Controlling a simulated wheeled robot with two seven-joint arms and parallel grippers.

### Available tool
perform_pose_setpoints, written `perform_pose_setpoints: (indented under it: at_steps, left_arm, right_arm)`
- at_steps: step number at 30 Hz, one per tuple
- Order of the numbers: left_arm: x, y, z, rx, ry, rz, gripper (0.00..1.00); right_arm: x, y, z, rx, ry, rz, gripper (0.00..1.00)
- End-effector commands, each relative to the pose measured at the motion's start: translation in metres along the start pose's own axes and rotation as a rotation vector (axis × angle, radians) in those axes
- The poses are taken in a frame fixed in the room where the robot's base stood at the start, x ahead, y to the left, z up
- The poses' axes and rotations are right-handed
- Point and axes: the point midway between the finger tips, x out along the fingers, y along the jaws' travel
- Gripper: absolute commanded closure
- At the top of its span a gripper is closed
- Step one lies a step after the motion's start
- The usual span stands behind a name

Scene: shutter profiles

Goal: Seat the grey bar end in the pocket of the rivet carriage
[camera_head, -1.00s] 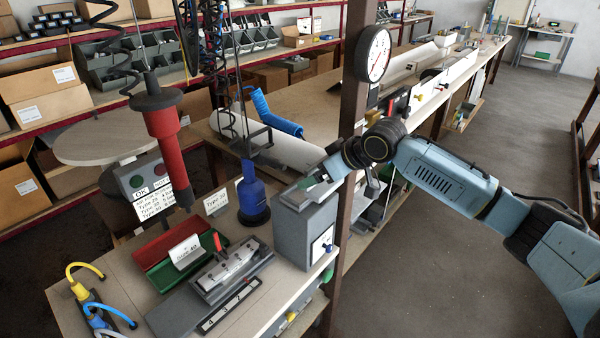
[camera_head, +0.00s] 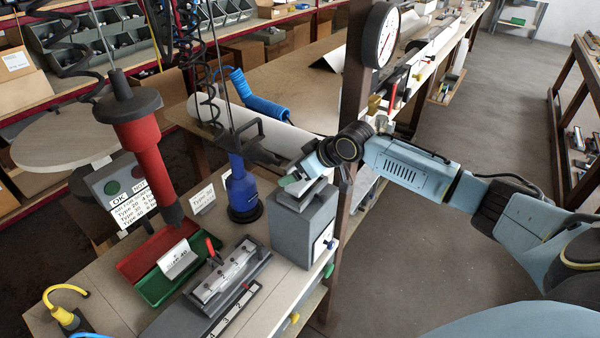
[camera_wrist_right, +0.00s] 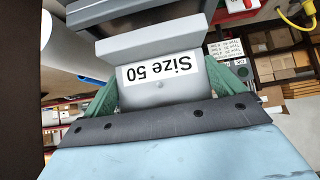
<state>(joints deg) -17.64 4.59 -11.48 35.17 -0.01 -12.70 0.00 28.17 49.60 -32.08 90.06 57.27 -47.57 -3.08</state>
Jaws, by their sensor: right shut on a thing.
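My right gripper (camera_head: 296,182) is over the top of a grey box-shaped unit (camera_head: 303,230) at the bench's right edge. In the right wrist view its green fingers (camera_wrist_right: 165,85) are shut on both sides of a grey piece (camera_wrist_right: 160,50) with an upside-down "Size 50" label. I cannot tell whether this piece is the grey bar end, or whether it rests on the unit. A long grey fixture with a red lever (camera_head: 230,276), possibly the rivet carriage, lies on the bench left of the unit. Its pocket is not clear. My left gripper is out of view.
A blue hanging tool (camera_head: 242,190) stands just left of the grey unit. A red hanging tool (camera_head: 145,150) is further left. A red and green tray (camera_head: 150,285) with a card is beside the fixture. A brown post with a gauge (camera_head: 380,35) rises behind my right gripper.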

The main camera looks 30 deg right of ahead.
Motion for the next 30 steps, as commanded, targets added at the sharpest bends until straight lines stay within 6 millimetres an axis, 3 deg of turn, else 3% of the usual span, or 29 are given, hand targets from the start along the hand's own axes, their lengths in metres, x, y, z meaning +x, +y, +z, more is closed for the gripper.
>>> perform_pose_setpoints:
  at_steps: [5,13,14,15,24,30]
  left_arm:
    - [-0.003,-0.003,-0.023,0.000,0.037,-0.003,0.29]
    - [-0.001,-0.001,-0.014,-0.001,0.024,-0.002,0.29]
    - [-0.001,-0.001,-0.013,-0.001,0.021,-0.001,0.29]
    - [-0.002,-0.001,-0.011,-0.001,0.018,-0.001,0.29]
    - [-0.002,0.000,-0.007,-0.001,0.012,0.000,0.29]
    - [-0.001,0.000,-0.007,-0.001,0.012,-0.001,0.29]
  right_arm:
    - [0.014,0.000,0.014,0.001,0.001,0.000,0.32]
    - [0.015,0.000,0.015,0.000,0.001,0.000,0.32]
    - [0.015,0.000,0.015,0.000,0.000,0.000,0.03]
    - [0.015,0.000,0.015,0.000,0.000,0.000,0.00]
    - [0.011,0.001,0.014,-0.001,-0.001,0.001,0.00]
    - [-0.015,0.001,0.015,-0.004,-0.001,0.002,0.00]
